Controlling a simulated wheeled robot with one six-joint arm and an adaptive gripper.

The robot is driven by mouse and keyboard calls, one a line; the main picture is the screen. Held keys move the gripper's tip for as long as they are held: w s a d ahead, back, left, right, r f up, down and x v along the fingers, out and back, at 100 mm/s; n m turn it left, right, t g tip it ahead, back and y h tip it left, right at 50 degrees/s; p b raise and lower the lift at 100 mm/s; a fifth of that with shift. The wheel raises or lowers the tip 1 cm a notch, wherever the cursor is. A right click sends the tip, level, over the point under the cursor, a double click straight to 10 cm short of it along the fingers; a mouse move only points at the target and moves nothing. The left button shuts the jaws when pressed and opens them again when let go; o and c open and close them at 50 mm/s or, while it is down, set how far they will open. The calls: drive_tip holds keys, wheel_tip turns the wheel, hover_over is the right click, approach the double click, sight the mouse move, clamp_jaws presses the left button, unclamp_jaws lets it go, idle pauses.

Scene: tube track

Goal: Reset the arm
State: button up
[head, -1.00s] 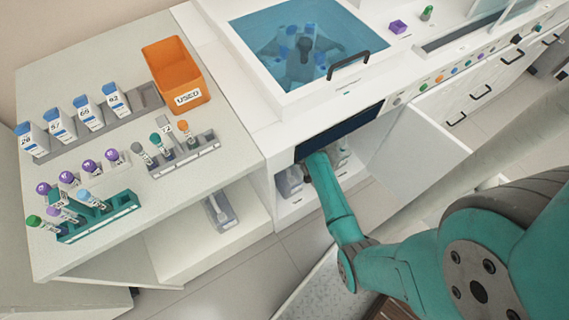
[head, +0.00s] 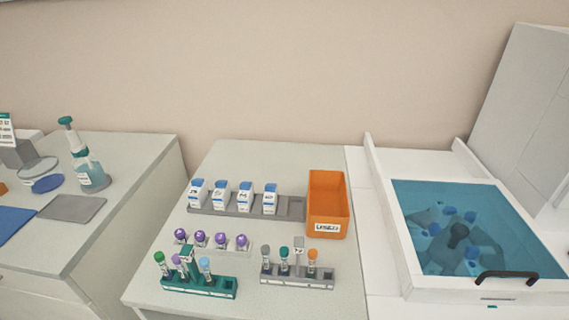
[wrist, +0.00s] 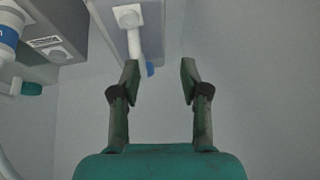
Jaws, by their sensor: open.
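My gripper (wrist: 160,82) shows in the wrist view. Its two dark fingers stand apart with nothing held between them. Beyond the fingertips is a pale surface. A white fitting with a blue tip (wrist: 150,68) lies behind the left finger in the picture; I cannot tell whether they touch. My arm and gripper do not show in the head view now.
A teal rack (head: 200,287) and a grey rack (head: 298,273) hold capped tubes on the bench. An orange "USED" bin (head: 328,205) stands behind. A blue-lidded machine (head: 462,228) is at right. A grey box (wrist: 45,35) is near my gripper.

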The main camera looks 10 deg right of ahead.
drive_tip(key=s+a+r+n+t+h, duration=0.1)
drive_tip(key=s+a+r+t, duration=0.1)
drive_tip(key=s+a+r, duration=0.5)
drive_tip(key=s+a+r+t+h, duration=0.1)
drive_tip(key=s+a+r+t, duration=0.1)
drive_tip(key=s+a, duration=0.5)
drive_tip(key=s+a+r+n+t, duration=0.1)
drive_tip(key=s+r, duration=0.3)
drive_tip(key=r, duration=0.4)
drive_tip(key=s+a+r+t+y, duration=0.1)
drive_tip(key=s+r+t, duration=0.1)
drive_tip(key=s+r, duration=0.3)
drive_tip(key=s+a+r+n+t+y, duration=0.1)
drive_tip(key=s+r, duration=0.3)
drive_tip(key=r, duration=0.9)
drive_tip(key=shift+s+a+n+t, duration=0.25)
drive_tip(key=shift+a+n+t, duration=0.05)
drive_tip(key=shift+t, duration=0.2)
